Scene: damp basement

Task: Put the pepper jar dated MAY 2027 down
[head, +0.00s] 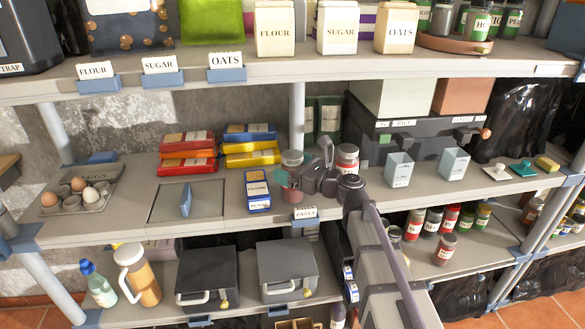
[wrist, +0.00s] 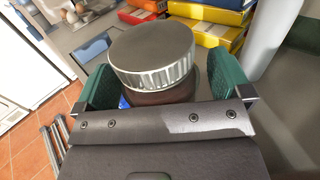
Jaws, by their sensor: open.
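A jar with a grey metal lid and dark reddish contents (head: 291,184) stands upright on the middle shelf, near its front edge. My gripper (head: 301,176) is around it with its fingers open. In the wrist view, the jar's lid (wrist: 152,52) fills the space between the green finger pads of my gripper (wrist: 162,90); a gap shows at the right pad. The jar's lower part is hidden by the gripper body there. No date can be read on the jar, so I cannot tell whether it is the MAY 2027 one.
Another jar with a red label (head: 347,159) is behind right. Light green cups (head: 399,170) stand further right. A PASTA tag (head: 305,212) is on the shelf edge.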

